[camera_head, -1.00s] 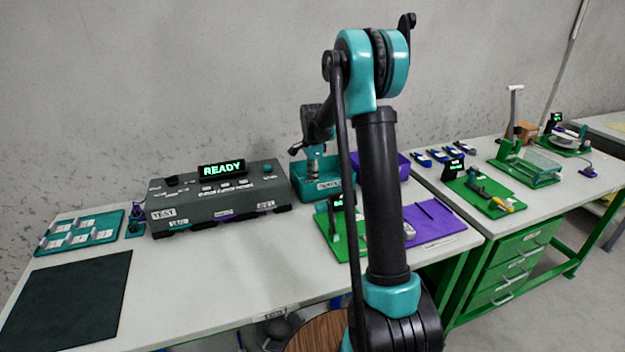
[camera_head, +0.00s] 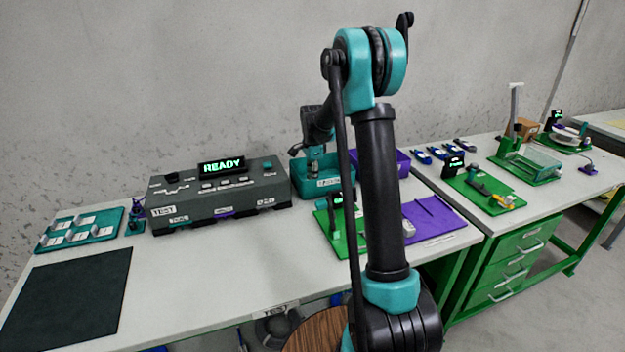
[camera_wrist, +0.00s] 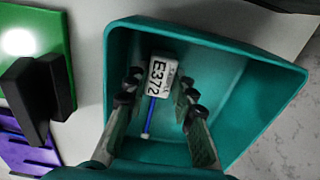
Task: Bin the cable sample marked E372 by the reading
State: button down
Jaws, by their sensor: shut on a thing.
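The cable sample shows in the wrist view as a white tag (camera_wrist: 158,74) marked E372 with a short blue cable (camera_wrist: 151,112) running down from it. My gripper (camera_wrist: 161,92) is shut on the sample, with a finger on each side. It is over the open teal bin (camera_wrist: 252,62), whose floor and walls show around the fingers. In the head view my gripper (camera_head: 315,160) points down at the teal bin (camera_head: 305,188) on the table, its tips partly hidden by the rim. The sample cannot be made out there.
The grey tester (camera_head: 218,205) reads READY, left of the bin. A purple bin (camera_head: 402,160) stands right of it, partly behind my arm. A green fixture (camera_head: 327,222) and purple plate (camera_head: 438,218) lie in front. A teal tray (camera_head: 95,228) and dark mat (camera_head: 65,300) lie left.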

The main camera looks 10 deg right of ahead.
jog(key=shift+f, duration=0.55)
dwell(0.4)
jog(key=c, duration=1.2)
grip_release()
jog(key=shift+r, duration=0.1)
jog(key=shift+r, duration=5.9)
